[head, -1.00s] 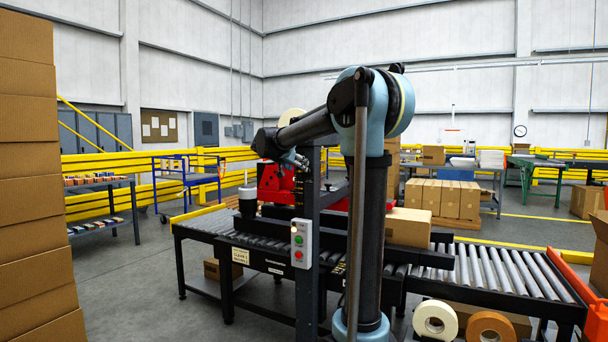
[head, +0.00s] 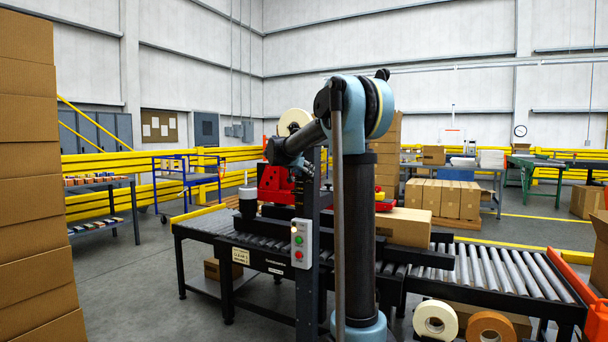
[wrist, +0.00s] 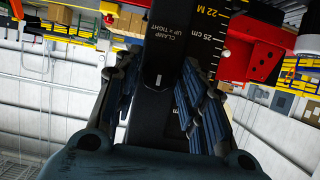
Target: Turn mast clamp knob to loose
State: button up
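The mast clamp knob (wrist: 160,72) is a dark piece with a short white mark, between my finger pads in the wrist view. The lettering "CLAMP UP = TIGHT" is beside it, inverted in this view. My gripper (wrist: 162,88) is open, with one ribbed finger on each side of the knob; I cannot tell whether either finger touches it. In the head view my gripper (head: 303,171) is at the upper part of the black mast (head: 309,205), where the knob is hidden.
A yellow-marked scale (wrist: 215,40) runs along the mast, with red machine parts (wrist: 252,55) beside it. A button box (head: 302,243) hangs on the mast's front. The roller conveyor (head: 490,268) extends right, with a carton (head: 408,228) on it.

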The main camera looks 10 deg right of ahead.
jog(key=c, duration=0.5)
jog(key=shift+o, duration=0.2)
jog(key=shift+w+a, duration=0.1)
jog(key=n+h, duration=0.2)
jog(key=n, duration=0.2)
jog(key=n+h, duration=0.3)
jog(key=n, duration=0.2)
jog(key=f+n+g+h, duration=0.1)
jog(key=n+h, duration=0.1)
jog(key=n, duration=0.2)
jog(key=shift+w+a, duration=0.25)
jog(key=shift+a, duration=0.15)
jog(key=shift+n, duration=0.4)
jog(key=o, duration=1.1)
jog(key=shift+d, duration=0.1)
jog(key=shift+c, duration=0.2)
